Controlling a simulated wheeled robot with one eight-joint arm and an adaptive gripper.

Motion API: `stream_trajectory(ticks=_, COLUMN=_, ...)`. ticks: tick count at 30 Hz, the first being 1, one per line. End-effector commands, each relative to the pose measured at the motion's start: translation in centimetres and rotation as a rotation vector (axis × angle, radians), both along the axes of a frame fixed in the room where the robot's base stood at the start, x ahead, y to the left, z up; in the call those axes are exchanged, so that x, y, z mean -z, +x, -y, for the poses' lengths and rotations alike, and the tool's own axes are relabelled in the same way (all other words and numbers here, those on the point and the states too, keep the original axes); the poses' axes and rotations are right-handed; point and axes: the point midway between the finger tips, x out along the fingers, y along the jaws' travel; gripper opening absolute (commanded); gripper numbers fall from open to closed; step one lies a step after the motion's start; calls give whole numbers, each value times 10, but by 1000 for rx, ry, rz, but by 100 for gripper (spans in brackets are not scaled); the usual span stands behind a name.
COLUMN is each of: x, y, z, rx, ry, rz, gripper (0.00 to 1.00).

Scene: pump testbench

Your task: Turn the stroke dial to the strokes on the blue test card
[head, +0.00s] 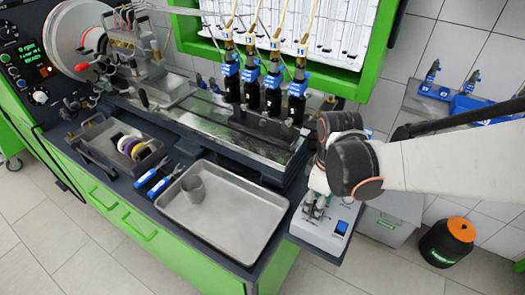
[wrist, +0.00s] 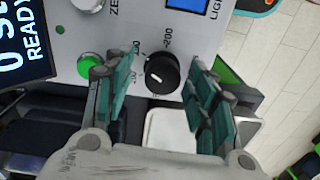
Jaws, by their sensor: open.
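My gripper (wrist: 160,92) is open in the wrist view, with its green-padded fingers on either side of a round black dial (wrist: 164,74). I cannot tell if the pads touch it. The dial has a white mark near its lower left. Numbers partly show around it, among them 200 above and 100 at upper left. The dial sits on a light grey panel (wrist: 140,22) of a box, which shows in the head view (head: 322,234) at the right end of the bench. There my gripper (head: 316,208) is over the box. I cannot identify the blue test card or its strokes.
A green button (wrist: 90,66) and a dark display (wrist: 22,45) reading READY lie left of the dial. A blue rectangle (wrist: 187,4) is above. A metal tray (head: 226,215) with a grey cup (head: 194,189) lies left of the box.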

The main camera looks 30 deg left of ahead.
Motion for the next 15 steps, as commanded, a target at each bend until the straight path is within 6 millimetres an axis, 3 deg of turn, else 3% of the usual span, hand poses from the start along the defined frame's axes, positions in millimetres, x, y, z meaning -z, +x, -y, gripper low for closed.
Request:
stream_trajectory(ticks=6, x=-1, y=-6, z=-3, rx=-12, ry=0, rz=0, gripper=51)
stream_trajectory(ticks=12, x=-1, y=-6, z=-3, rx=-12, ry=0, rz=1, gripper=8)
stream_trajectory(ticks=15, x=-1, y=-6, z=-3, rx=-12, ry=0, rz=1, gripper=6)
